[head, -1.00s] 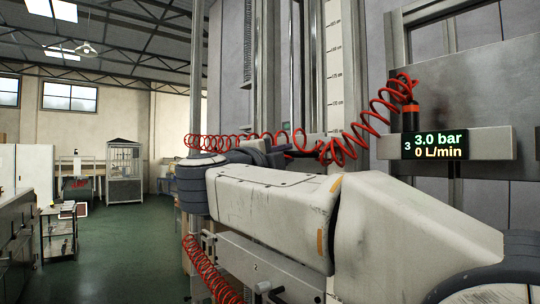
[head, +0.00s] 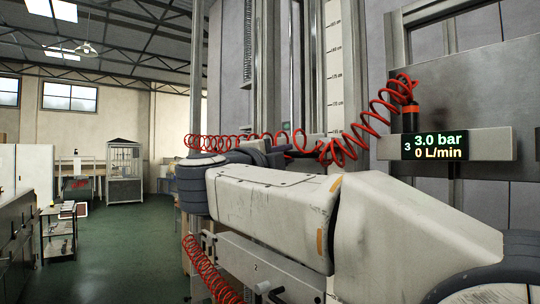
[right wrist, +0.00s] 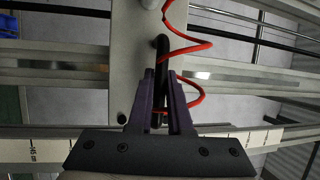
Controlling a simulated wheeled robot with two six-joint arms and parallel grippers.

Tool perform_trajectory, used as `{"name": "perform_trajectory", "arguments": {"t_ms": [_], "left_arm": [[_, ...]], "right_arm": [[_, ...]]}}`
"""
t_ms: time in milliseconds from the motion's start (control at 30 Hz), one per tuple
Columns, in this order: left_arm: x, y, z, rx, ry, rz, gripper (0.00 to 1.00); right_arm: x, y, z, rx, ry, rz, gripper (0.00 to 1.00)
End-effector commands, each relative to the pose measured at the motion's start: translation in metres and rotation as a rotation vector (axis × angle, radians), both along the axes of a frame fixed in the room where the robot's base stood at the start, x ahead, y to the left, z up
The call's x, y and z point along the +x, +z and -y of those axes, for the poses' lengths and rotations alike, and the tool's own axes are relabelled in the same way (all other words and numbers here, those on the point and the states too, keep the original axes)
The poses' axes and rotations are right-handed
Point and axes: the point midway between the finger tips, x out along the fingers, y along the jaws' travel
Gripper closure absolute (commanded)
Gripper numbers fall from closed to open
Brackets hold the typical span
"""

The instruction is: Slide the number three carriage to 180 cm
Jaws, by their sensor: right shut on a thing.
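My right gripper (right wrist: 161,118) is shut on a black bar handle (right wrist: 161,52), with its dark fingers on either side of the bar. The handle stands on a pale grey carriage plate (right wrist: 125,85). In the head view the same gripper (head: 290,153) is small and partly hidden behind my right forearm, and most of its carriage is hidden too. A vertical white scale (head: 334,75) runs behind; its figures are too small to read surely. A display (head: 458,145) at the right reads 3, 3.0 bar and 0 L/min. My left gripper is not in view.
A red coiled hose (head: 372,125) runs from the fitting above the display toward the gripper; it also passes close by the fingers in the wrist view (right wrist: 196,70). Below my arm is a carriage marked 2 (head: 240,262). The green floor (head: 130,245) at the left is open.

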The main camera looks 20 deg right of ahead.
Motion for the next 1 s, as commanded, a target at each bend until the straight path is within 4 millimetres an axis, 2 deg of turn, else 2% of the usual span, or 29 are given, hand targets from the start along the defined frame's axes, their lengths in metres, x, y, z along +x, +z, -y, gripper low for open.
{"name": "perform_trajectory", "arguments": {"t_ms": [167, 500, 700, 833, 1000], "left_arm": [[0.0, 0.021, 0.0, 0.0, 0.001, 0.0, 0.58], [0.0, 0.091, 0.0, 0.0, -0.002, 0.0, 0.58], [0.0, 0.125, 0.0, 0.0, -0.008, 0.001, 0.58], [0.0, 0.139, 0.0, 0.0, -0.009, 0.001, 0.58], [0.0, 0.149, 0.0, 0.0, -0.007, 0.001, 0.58]], "right_arm": [[0.0, 0.029, 0.0, -0.003, 0.0, 0.004, 1.0], [0.0, 0.125, 0.0, -0.007, 0.002, 0.01, 1.0], [-0.001, 0.17, 0.0, -0.006, 0.002, 0.011, 1.0], [-0.001, 0.189, 0.0, -0.007, 0.002, 0.01, 1.0], [-0.001, 0.201, 0.0, -0.006, 0.002, 0.009, 1.0]]}}
